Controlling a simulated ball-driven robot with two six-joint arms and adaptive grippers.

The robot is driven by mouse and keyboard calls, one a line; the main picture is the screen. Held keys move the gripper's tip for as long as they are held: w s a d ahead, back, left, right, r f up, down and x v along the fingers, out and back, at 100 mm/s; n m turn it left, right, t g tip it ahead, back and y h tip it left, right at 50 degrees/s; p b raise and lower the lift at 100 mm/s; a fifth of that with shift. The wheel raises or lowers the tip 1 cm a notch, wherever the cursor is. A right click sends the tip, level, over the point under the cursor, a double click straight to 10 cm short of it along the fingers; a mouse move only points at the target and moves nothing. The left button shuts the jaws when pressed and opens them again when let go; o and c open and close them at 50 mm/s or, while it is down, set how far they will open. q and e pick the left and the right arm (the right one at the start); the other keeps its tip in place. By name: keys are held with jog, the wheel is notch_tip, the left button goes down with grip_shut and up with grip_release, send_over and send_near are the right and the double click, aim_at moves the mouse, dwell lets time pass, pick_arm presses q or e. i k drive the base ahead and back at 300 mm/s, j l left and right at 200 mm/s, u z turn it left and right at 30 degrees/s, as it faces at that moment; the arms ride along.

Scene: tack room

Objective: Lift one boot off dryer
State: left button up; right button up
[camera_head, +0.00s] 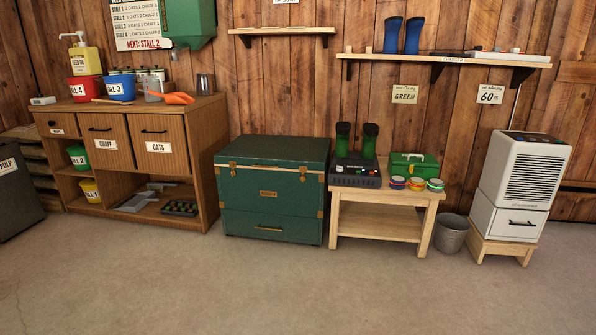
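A green chest (272,226) stands left of the bench. A green toolbox (413,165) and several colored round tins (416,184) sit right of the dryer. Blue boots (402,36) stand on the shelf above. A bucket (451,233) is beside the bench. The front floor is clear.

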aim_at(343, 129)
jog(key=i+u, duration=0.1)
jog(key=i, duration=2.45)
